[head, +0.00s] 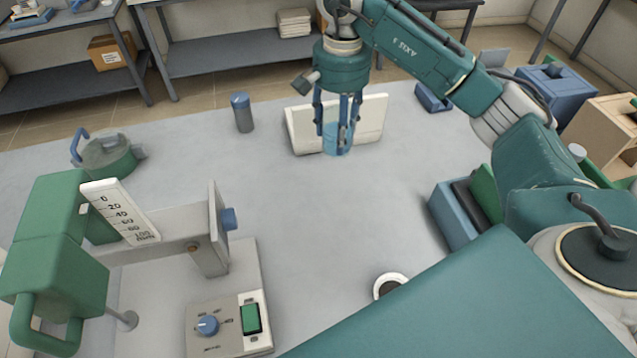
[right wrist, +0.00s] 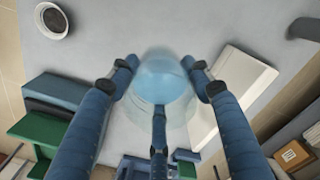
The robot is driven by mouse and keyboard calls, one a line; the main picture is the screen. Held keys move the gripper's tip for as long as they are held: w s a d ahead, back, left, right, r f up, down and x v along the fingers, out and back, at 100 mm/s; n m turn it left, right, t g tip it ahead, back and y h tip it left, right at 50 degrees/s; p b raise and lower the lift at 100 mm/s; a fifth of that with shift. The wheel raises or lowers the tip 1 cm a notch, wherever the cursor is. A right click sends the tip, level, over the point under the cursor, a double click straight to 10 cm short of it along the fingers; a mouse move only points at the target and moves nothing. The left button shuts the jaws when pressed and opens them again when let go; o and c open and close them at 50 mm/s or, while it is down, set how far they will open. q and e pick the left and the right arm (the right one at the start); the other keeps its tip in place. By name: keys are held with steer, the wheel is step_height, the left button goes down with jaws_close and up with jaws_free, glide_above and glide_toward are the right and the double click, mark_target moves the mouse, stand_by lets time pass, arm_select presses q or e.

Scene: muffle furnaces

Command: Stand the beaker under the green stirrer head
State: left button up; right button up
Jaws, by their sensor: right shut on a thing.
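My right gripper (head: 338,112) hangs fingers down over the far middle of the table in the head view. It is shut on a clear beaker with blue liquid (head: 338,139). The beaker also shows between the fingers in the right wrist view (right wrist: 163,80). It looks upright; its height above the table is hard to tell. The green stirrer head (head: 55,255) is at the lower left of the head view, far to the left of and nearer than the beaker. The space under the head is partly hidden. My left gripper is not in view.
A white panel (head: 372,122) is just behind the beaker. The stirrer's control base (head: 225,318) is at the front. A white cup (head: 390,284) stands front right. The middle table (head: 310,210) is clear.

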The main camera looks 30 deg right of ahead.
steer(key=shift+w+d+f+m, duration=0.15)
steer(key=shift+d+m, duration=0.15)
steer(key=shift+d, duration=0.15)
steer(key=shift+w+d+f+m, duration=0.1)
steer(key=shift+d+m, duration=0.2)
steer(key=shift+d, duration=0.1)
step_height(320, 180, down, 15)
steer(key=p, duration=0.3)
steer(key=shift+r, duration=0.1)
step_height(320, 180, down, 4)
steer(key=shift+f+p, duration=0.1)
steer(key=shift+p, duration=0.35)
steer(key=shift+f, duration=0.15)
steer(key=o, duration=1.5)
steer(key=shift+c, duration=0.2)
